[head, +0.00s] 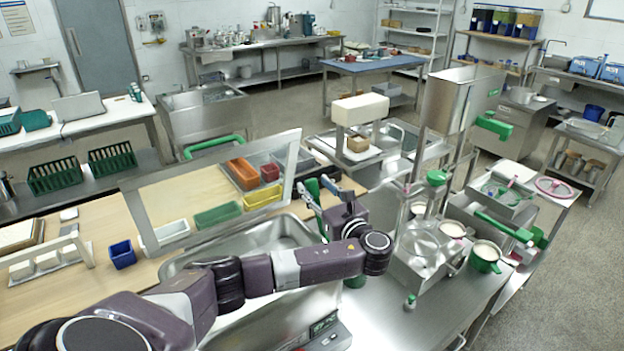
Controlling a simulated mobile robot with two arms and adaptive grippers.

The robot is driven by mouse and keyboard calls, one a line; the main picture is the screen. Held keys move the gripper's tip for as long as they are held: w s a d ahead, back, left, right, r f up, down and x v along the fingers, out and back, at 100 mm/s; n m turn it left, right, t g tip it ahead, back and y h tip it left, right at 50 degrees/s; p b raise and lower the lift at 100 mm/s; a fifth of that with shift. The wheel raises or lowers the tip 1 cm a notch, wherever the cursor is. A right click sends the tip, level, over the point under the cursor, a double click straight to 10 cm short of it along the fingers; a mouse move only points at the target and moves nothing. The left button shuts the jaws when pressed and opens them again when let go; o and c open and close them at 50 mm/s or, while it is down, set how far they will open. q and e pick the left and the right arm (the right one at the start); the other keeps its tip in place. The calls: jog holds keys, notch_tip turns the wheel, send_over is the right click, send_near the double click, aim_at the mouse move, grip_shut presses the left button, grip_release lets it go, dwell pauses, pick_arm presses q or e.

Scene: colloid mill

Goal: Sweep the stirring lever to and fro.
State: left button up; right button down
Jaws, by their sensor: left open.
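The colloid mill stands at the right of the metal bench, with a tall steel hopper (460,98) on posts. A green knob (437,177) sits below the hopper, and a long bar with a green grip (505,227) reaches out to the right. I cannot tell for sure which of these is the stirring lever. My left gripper (320,185) is open and empty, left of the mill and apart from both green parts. Its fingers point up and away, over the back of the steel basin. My right gripper is not in view.
A tilted clear panel in a metal frame (158,189) stands left of the gripper. Coloured bins, among them a yellow one (262,198), lie behind it. A green-handled cup (485,257) stands at the mill's front right. Bare steel bench (440,312) shows in front of the mill.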

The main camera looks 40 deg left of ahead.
pick_arm(q)
jog(key=x, duration=0.2)
jog(key=shift+w+a+f, duration=0.1)
jog(key=shift+a+f, duration=0.05)
jog(key=shift+a, duration=0.15)
jog(key=shift+w+a+f, duration=0.1)
jog(key=shift+w+a, duration=0.05)
jog(key=shift+a, duration=0.1)
jog(key=shift+d, duration=0.2)
jog(key=shift+c, duration=0.3)
jog(key=c, duration=1)
grip_shut()
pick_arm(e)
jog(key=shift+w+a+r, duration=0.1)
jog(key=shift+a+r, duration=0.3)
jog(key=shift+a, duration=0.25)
